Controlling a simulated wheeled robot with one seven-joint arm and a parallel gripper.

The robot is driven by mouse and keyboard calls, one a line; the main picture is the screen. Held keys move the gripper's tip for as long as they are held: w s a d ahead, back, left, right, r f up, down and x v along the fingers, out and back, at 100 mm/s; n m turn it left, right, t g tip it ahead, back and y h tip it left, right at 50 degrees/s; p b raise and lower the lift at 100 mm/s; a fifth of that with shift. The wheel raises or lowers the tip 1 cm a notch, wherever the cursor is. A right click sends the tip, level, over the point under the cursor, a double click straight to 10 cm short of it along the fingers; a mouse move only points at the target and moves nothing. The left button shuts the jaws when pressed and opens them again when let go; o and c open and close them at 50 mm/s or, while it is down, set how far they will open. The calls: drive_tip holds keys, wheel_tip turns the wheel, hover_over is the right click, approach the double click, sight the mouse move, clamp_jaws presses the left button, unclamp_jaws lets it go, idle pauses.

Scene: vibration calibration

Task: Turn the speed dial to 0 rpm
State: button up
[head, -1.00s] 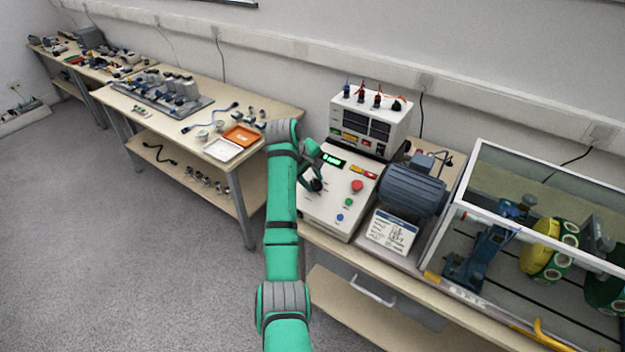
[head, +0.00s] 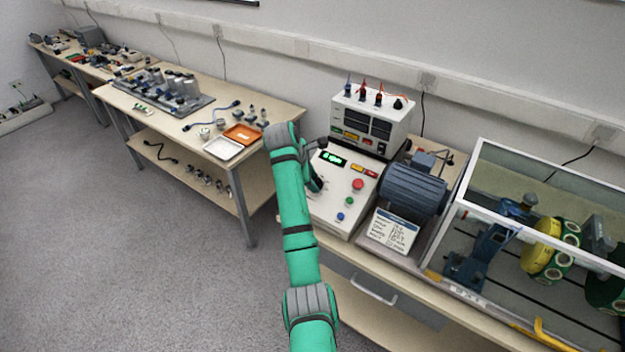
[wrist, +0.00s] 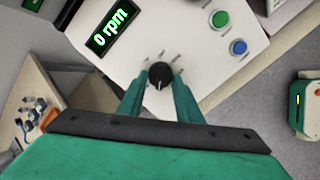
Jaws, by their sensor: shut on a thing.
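The speed dial (wrist: 158,75) is a round black knob with a pale pointer line, on the sloped white control panel (wrist: 165,25). In the wrist view my gripper (wrist: 160,85) has a green finger on each side of the dial and is shut on it. The display (wrist: 111,29) above left of the dial reads "0 rpm" in green. In the head view the display (head: 333,158) is lit green on the control panel (head: 335,205). There my own arm hides the dial and most of my gripper.
Right of the dial are a green button (wrist: 220,19), a blue button (wrist: 238,47) and a red button (head: 358,184). A motor (head: 412,190), a label card (head: 393,230) and a clear-walled enclosure (head: 455,215) stand further right. A meter box (head: 372,120) stands behind. The grey floor is clear at left.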

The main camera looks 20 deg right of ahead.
drive_tip(key=shift+a+n, duration=0.15)
drive_tip(key=shift+n, duration=0.65)
drive_tip(key=o, duration=1)
drive_tip(key=v, duration=1)
drive_tip(key=shift+r, duration=0.4)
drive_tip(key=shift+s+a, duration=0.1)
drive_tip(key=shift+s, duration=0.05)
